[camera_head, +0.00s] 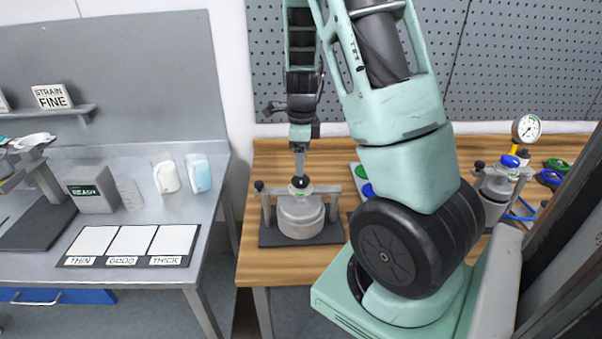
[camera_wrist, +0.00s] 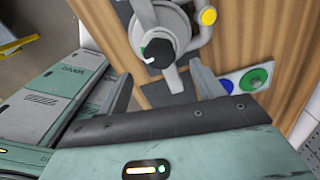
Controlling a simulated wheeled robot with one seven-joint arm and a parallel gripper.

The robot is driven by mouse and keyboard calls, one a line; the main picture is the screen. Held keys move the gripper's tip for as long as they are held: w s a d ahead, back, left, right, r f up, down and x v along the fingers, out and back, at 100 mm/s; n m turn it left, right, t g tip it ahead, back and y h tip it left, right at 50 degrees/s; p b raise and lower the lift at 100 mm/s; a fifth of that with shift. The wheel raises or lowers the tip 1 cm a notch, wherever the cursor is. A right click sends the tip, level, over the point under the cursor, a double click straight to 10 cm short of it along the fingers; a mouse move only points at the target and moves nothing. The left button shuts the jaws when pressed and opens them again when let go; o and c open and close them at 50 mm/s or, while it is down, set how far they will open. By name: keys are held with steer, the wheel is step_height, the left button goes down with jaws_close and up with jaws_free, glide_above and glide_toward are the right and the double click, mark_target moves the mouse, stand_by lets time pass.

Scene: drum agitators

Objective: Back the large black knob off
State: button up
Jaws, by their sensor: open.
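A black knob (camera_head: 300,182) sits at the top centre of a grey round vessel (camera_head: 300,217) in a dark-based stand on the wooden bench. In the wrist view the black knob (camera_wrist: 157,51) shows a white mark on its face and a green patch at its edge. My gripper (camera_head: 299,163) points down just above the knob. In the wrist view my gripper (camera_wrist: 162,72) is open, one finger on each side of the knob's near side. Nothing is held. I cannot tell whether a finger touches the knob.
A yellow ball end (camera_wrist: 208,16) stands beside the vessel. Green (camera_wrist: 256,78) and blue (camera_wrist: 227,86) round parts lie on a pale plate at right. A second vessel (camera_head: 495,190) and a gauge (camera_head: 527,128) are farther right. A metal table (camera_head: 130,215) stands at left.

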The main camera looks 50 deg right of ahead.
mark_target(301, 178)
step_height(301, 178, down, 6)
steer(key=shift+r, duration=0.15)
steer(key=c, duration=1)
